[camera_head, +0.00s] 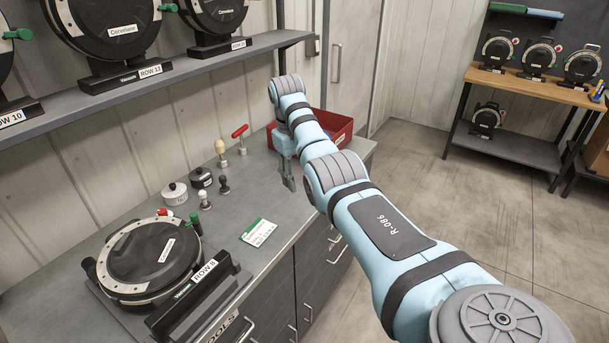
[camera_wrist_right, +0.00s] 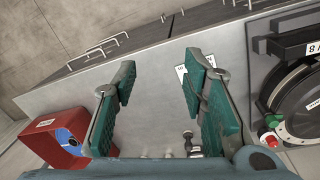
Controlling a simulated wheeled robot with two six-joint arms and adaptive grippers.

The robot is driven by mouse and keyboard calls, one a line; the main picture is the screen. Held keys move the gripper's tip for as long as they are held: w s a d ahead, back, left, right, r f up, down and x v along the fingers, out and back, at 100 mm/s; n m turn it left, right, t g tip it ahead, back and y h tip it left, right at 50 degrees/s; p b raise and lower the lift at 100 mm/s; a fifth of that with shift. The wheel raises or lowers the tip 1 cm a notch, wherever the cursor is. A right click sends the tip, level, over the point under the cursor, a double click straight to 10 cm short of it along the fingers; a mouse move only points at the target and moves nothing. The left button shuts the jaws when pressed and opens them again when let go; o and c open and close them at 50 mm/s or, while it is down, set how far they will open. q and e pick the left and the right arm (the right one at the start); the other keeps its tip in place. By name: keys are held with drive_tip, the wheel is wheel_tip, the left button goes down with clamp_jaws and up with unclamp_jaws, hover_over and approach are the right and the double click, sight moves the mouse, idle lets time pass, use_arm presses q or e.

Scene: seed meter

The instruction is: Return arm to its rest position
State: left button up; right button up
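My right arm (camera_head: 390,225) reaches from the lower right across the front of the workbench (camera_head: 245,190). Its light-blue gripper (camera_head: 289,182) points down above the bench, near the front edge. In the right wrist view my right gripper (camera_wrist_right: 160,68) has its two green-padded fingers spread apart, with nothing between them but bench surface. My left gripper is in neither view.
A seed meter (camera_head: 150,255) sits on the bench at the left. A red bin (camera_head: 335,128) stands behind my right gripper. A shelf (camera_head: 180,75) holds more meters. Open floor lies right.

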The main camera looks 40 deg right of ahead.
drive_tip(key=shift+s+d+f, duration=0.1)
drive_tip(key=shift+s+d, duration=0.05)
drive_tip(key=shift+d, duration=0.1)
drive_tip(key=shift+f, duration=0.1)
idle(0.3)
drive_tip(key=s+a+f+n+h+b, duration=0.15)
drive_tip(key=s+f, duration=0.25)
drive_tip(key=f, duration=1)
drive_tip(key=s+a+f+b, duration=0.1)
drive_tip(key=s+a+f, duration=0.2)
drive_tip(key=f, duration=1)
drive_tip(key=s+a+f+n+b, duration=0.15)
drive_tip(key=s+f, duration=0.25)
drive_tip(key=f, duration=1)
drive_tip(key=s+a+f, duration=0.3)
drive_tip(key=s+f, duration=0.3)
drive_tip(key=s, duration=0.1)
drive_tip(key=s+a+f, duration=0.3)
drive_tip(key=s+f, duration=0.3)
drive_tip(key=s, duration=0.1)
drive_tip(key=s+a+f+y+b, duration=0.1)
drive_tip(key=s+a+f, duration=0.2)
drive_tip(key=s, duration=0.7)
drive_tip(key=s+a+f+m+t+y+b, duration=0.1)
drive_tip(key=s+a+f, duration=0.2)
drive_tip(key=s, duration=0.7)
drive_tip(key=shift+s+a+f, duration=0.25)
drive_tip(key=shift+s+a, duration=0.05)
drive_tip(key=shift+a, duration=0.3)
